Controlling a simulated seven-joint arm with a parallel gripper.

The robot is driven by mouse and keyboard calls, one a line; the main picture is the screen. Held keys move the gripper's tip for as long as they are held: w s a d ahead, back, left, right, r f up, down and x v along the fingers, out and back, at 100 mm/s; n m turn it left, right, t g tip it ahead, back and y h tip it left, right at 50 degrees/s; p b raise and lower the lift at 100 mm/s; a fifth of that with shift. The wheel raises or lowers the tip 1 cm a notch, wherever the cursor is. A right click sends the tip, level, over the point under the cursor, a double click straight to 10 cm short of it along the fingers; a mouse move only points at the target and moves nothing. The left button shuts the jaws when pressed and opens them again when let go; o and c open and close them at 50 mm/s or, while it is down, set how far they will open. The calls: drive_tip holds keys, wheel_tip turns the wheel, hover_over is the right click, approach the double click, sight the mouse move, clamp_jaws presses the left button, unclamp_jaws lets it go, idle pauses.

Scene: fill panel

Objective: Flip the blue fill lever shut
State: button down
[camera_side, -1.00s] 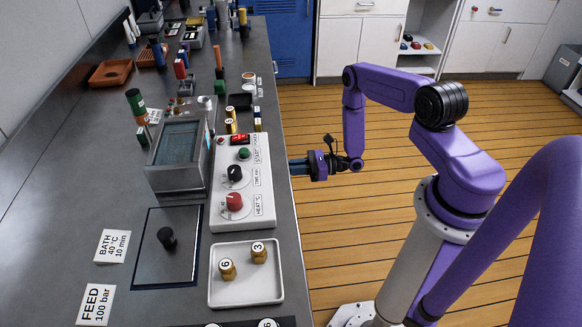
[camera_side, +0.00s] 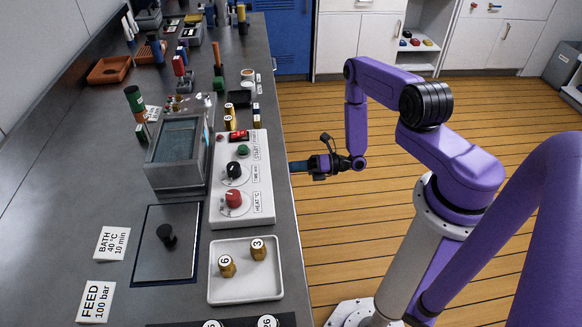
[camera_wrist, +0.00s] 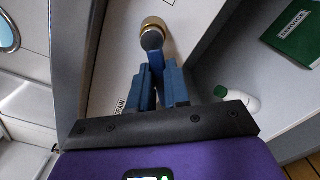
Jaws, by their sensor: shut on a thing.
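In the wrist view, my gripper (camera_wrist: 157,84) has its two blue fingers close together on a narrow blue piece, which looks like the blue fill lever (camera_wrist: 155,61). The lever runs up to a round grey valve end with a brass collar (camera_wrist: 152,27) on a pale panel. The fingers hide much of the lever, so its exact angle is hard to tell. In the side view, my gripper (camera_side: 296,166) points left at the bench's front edge, below the top. The lever and valve are hidden there by the bench.
A label (camera_wrist: 120,106) partly reading "RAIN" is beside the fingers. A green "SERVICE" book (camera_wrist: 297,30) and a white bottle (camera_wrist: 238,100) are to the right. On the bench (camera_side: 60,190) are a control panel (camera_side: 258,205) and a tray (camera_side: 217,290). Open floor lies right of the bench.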

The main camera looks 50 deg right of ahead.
drive_tip(key=shift+s+a+r+m, duration=0.1)
drive_tip(key=shift+r+m, duration=0.3)
drive_tip(key=shift+m, duration=0.85)
drive_tip(key=shift+s+a+r+m, duration=0.1)
drive_tip(key=shift+r+m, duration=0.25)
drive_tip(key=shift+m, duration=0.85)
drive_tip(key=shift+s+a+r+m, duration=0.1)
drive_tip(key=shift+r+m, duration=0.3)
drive_tip(key=shift+m, duration=0.85)
drive_tip(key=c, duration=1.1)
unclamp_jaws()
drive_tip(key=v, duration=1.7)
drive_tip(key=shift+s+d+r, duration=0.15)
drive_tip(key=shift+d, duration=0.1)
